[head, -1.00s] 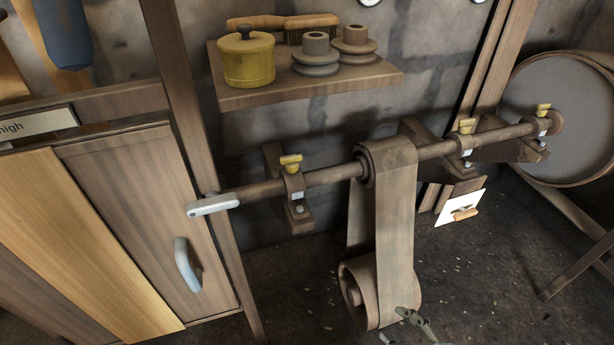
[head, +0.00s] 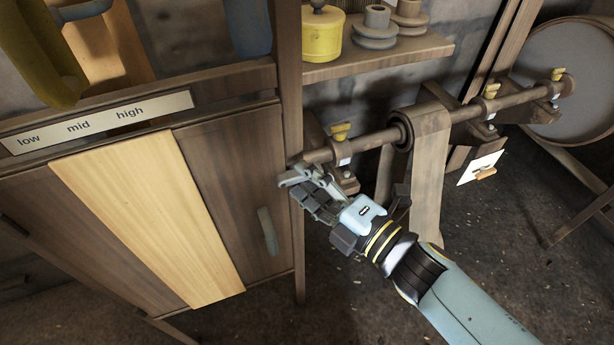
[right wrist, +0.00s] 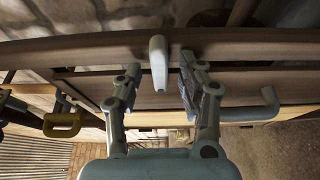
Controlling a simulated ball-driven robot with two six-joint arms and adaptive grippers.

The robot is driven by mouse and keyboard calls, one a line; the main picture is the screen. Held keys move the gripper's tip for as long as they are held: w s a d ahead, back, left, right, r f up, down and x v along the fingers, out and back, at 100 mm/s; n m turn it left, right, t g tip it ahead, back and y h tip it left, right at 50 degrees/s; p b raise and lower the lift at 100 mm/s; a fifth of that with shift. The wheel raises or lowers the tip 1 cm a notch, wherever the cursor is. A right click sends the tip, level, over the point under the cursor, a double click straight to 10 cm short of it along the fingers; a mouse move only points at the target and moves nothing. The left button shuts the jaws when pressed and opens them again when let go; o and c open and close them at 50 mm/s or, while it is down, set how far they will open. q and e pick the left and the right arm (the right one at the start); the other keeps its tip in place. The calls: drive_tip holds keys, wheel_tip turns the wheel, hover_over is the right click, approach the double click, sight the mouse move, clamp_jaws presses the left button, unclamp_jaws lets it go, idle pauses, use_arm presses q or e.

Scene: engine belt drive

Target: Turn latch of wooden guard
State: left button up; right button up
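The wooden guard (head: 235,190) is a dark plank door with a pale board on the left. Its latch (right wrist: 158,62) is a light grey bar, seen end-on in the right wrist view. My right gripper (head: 305,188) is at the post beside the guard's right edge, where the latch sits. In the right wrist view my right gripper (right wrist: 160,78) is open, one finger on each side of the latch, with gaps showing between. In the head view the fingers largely cover the latch. My left gripper is not in view.
A grey door handle (head: 268,232) is on the guard. A yellow loop handle (head: 45,55) hangs upper left by a low-mid-high label (head: 100,122). The belt (head: 430,165) and shaft (head: 372,140) lie right of the post. A shelf (head: 380,62) with a yellow pot is above.

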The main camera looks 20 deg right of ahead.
drive_tip(key=shift+w+a, duration=0.1)
drive_tip(key=shift+w, duration=0.2)
clamp_jaws()
drive_tip(key=m, duration=0.1)
drive_tip(key=m+t+b, duration=0.1)
drive_tip(key=m, duration=0.1)
drive_tip(key=m+b, duration=0.1)
drive_tip(key=shift+f+t, duration=0.25)
drive_tip(key=shift+t, duration=0.05)
unclamp_jaws()
drive_tip(key=shift+r, duration=0.1)
